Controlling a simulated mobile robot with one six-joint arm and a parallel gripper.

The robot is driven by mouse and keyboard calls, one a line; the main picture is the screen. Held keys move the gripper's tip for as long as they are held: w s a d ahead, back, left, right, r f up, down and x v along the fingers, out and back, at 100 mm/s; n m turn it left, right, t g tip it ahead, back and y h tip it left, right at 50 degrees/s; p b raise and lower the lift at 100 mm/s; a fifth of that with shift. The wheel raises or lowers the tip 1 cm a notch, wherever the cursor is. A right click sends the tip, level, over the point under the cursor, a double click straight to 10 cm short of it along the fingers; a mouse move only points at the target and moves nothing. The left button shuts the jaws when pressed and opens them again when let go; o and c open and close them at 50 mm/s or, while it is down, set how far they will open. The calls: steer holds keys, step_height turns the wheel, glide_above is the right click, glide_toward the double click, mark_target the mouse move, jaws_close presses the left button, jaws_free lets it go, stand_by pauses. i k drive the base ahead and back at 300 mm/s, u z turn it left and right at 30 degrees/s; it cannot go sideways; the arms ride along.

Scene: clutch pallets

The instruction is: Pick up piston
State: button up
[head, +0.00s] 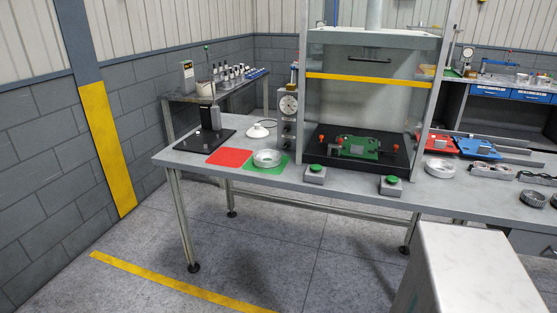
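I cannot tell for sure which part is the piston. A silvery ring-shaped part (267,158) lies on a green square mat (250,168) near the front left of the grey workbench. A pale round dish-like part (259,131) with a small raised centre lies behind it, beside the press gauge. More ring-shaped metal parts lie at the right, among them a silvery one (440,168) and a dark one (533,198). My gripper is not in view.
A press with clear panels (330,80) stands on the workbench (330,192), a green fixture (360,146) inside. Two green-button boxes (315,174) (391,186) sit at the front edge. A red mat (230,157) and a black-based stand (205,138) are left.

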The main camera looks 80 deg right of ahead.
mark_target(259, 158)
steer(key=z, duration=0.45)
steer(key=i, duration=0.5)
steer(key=z, duration=0.7)
steer(key=i, duration=0.55)
steer(key=z, duration=0.35)
